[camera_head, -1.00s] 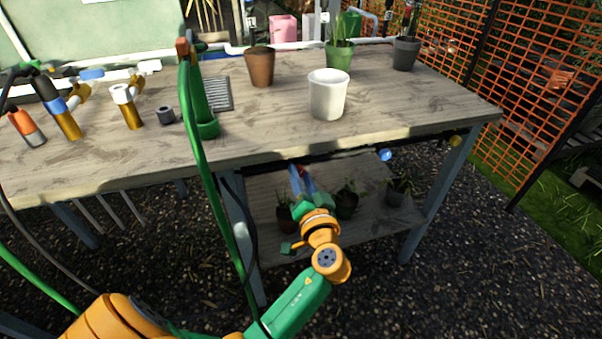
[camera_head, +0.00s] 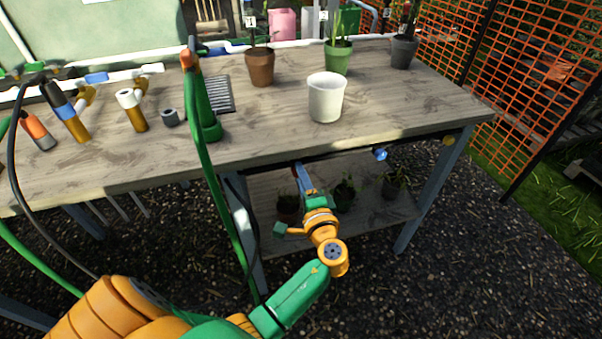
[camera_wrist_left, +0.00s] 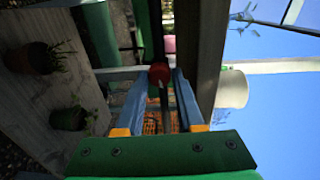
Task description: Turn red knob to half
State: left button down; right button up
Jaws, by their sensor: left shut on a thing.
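The red knob (camera_wrist_left: 159,74) is a small round red knob at the tips of my left gripper (camera_wrist_left: 160,80) in the left wrist view. The blue fingers stand on either side of it and are shut on it. In the head view my left gripper (camera_head: 299,172) reaches up to the underside of the table's front edge, and the knob is mostly hidden there. The knob's exact turn angle cannot be read. My right gripper is not in view.
A blue knob (camera_head: 381,154) and a yellow knob (camera_head: 448,140) sit under the front edge of the table (camera_head: 400,105). A green hose (camera_head: 215,200) hangs left of my arm. Potted plants (camera_head: 345,190) stand on the lower shelf. A white pot (camera_head: 326,98) stands on top.

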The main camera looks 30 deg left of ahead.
pick_arm(q)
jog(key=shift+m, duration=0.6)
jog(key=shift+m+p, duration=0.3)
jog(key=c, duration=0.5)
grip_release()
jog(key=p+v, duration=0.1)
jog(key=v, duration=0.6)
jog(key=shift+f, duration=0.1)
